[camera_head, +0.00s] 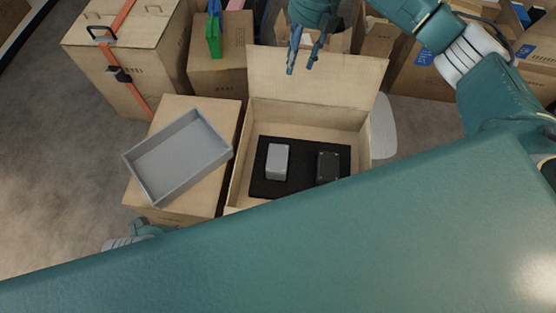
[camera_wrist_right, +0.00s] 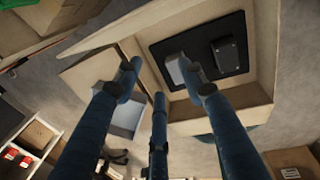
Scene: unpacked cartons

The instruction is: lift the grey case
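The grey case (camera_head: 277,161) sits in the left part of a black foam insert (camera_head: 298,188) inside an open carton (camera_head: 310,112). It also shows in the right wrist view (camera_wrist_right: 175,72), partly hidden by a finger. A dark case (camera_head: 328,167) sits to its right in the same insert, and shows in the wrist view (camera_wrist_right: 226,56). My right gripper (camera_head: 301,70) is open and empty, above the carton's raised back flap and apart from the grey case. Of my left arm only a small part shows at the lower left; its fingers are hidden.
A grey tray (camera_head: 178,158) rests on a closed carton (camera_head: 150,207) left of the open carton. A strapped carton (camera_head: 135,50) and other cartons stand behind. My own teal body covers the lower part of the head view.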

